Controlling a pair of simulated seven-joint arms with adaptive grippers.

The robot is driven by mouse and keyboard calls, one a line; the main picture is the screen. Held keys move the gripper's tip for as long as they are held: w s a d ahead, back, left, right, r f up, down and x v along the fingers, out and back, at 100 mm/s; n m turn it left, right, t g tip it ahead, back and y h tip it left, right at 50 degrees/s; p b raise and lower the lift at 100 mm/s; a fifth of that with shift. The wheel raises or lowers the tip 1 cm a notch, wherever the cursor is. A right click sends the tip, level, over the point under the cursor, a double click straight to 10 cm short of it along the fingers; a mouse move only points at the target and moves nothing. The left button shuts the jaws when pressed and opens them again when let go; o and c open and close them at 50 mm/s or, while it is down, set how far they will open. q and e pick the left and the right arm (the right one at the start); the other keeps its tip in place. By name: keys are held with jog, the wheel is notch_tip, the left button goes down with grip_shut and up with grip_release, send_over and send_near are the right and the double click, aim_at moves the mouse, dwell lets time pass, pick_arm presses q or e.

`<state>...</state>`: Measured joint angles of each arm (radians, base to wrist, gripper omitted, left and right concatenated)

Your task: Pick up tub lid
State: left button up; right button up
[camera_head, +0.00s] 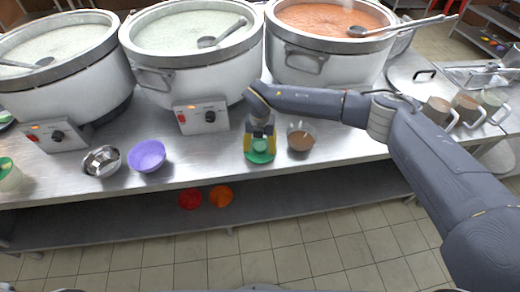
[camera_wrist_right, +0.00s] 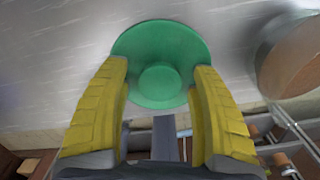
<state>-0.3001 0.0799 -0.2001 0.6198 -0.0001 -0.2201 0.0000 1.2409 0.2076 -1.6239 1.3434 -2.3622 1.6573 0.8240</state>
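The green tub lid (camera_head: 260,157) is a round disc with a raised knob, at the front of the steel counter in the head view. In the right wrist view the lid (camera_wrist_right: 160,42) lies just beyond my fingertips, with its knob (camera_wrist_right: 160,83) between the two yellow fingers. My right gripper (camera_head: 260,144) points down over the lid. In the wrist view the gripper (camera_wrist_right: 160,75) is open, with a gap on each side of the knob. The fingertips overlap the lid's edge in the picture; I cannot tell whether they touch it. My left gripper is not in view.
A glass bowl of brown food (camera_head: 300,139) stands close right of the lid. A purple bowl (camera_head: 147,156) and a metal bowl (camera_head: 102,161) stand left. Large stockpots line the back, one control box (camera_head: 201,116) near. Mugs (camera_head: 437,111) stand right. The counter's front edge is close.

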aim_at(260, 146)
jog(key=c, duration=1)
notch_tip(260, 146, up, 9)
jog(key=shift+f, duration=0.15)
jog(key=shift+m, duration=0.7)
jog(key=w+d+r, duration=0.1)
jog(key=d, duration=0.4)
jog(key=d+r, duration=0.1)
jog(key=d, duration=0.3)
jog(key=w+d+r, duration=0.1)
jog(key=d, duration=0.4)
jog(key=shift+w+d+r, duration=0.25)
jog(key=shift+w+d, duration=0.1)
jog(key=shift+c, duration=0.2)
jog(key=shift+s+d+r+n, duration=0.1)
jog(key=shift+s+d+n, duration=0.05)
jog(key=shift+n, duration=0.25)
